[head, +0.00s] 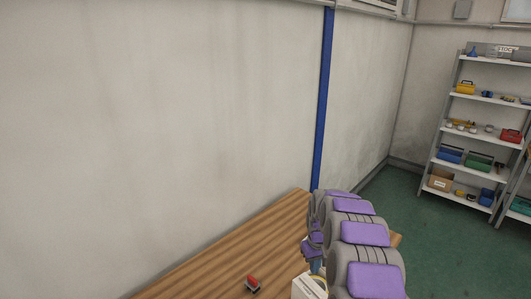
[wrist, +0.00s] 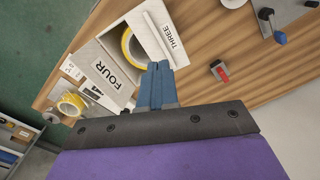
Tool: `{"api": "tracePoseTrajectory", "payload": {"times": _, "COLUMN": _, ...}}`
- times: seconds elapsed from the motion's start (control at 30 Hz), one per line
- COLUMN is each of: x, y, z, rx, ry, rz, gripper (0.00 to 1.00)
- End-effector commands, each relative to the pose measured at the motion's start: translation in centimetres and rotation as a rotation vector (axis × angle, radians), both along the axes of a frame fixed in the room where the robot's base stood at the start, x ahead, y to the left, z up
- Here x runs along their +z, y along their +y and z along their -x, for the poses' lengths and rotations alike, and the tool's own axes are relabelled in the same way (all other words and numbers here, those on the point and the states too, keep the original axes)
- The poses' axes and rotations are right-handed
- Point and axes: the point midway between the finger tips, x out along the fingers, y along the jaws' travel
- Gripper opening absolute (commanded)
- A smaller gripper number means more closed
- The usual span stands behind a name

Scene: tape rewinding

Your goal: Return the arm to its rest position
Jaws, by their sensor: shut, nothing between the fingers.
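My gripper (wrist: 157,84) shows in the wrist view with its blue fingers closed together and nothing between them. In the head view my purple and grey arm reaches over the table (head: 225,262), and the blue gripper (head: 315,265) hangs at its end. In the wrist view the fingertips are over or beside a white box with labels reading FOUR (wrist: 105,72) and THREE (wrist: 168,38). A yellow tape roll (wrist: 128,48) sits inside it, partly hidden. I cannot tell whether the fingers touch the box.
Another yellow tape roll (wrist: 70,104) lies near the table's edge. A small red-topped switch (head: 253,283) sits on the wooden table. Shelves (head: 480,130) stand far right beyond green floor (head: 400,215); a wall borders the table.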

Motion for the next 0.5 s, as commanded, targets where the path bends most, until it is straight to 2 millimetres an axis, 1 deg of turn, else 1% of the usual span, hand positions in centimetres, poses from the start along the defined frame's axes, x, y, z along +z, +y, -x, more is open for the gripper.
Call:
{"api": "tracePoseTrajectory", "payload": {"times": 0.07, "x": 1.4, "y": 0.5, "z": 1.0, "rx": -0.003, "ry": -0.003, "rz": -0.006, "gripper": 0.0}}
{"api": "tracePoseTrajectory", "payload": {"times": 0.27, "x": 5.1, "y": 2.1, "z": 5.2, "rx": -0.016, "ry": 0.014, "rz": -0.022, "gripper": 0.0}}
{"api": "tracePoseTrajectory", "payload": {"times": 0.4, "x": 7.4, "y": 3.0, "z": 8.5, "rx": -0.028, "ry": 0.027, "rz": -0.029, "gripper": 0.0}}
{"api": "tracePoseTrajectory", "payload": {"times": 0.5, "x": 8.8, "y": 3.5, "z": 11.2, "rx": -0.037, "ry": 0.038, "rz": -0.031, "gripper": 0.0}}
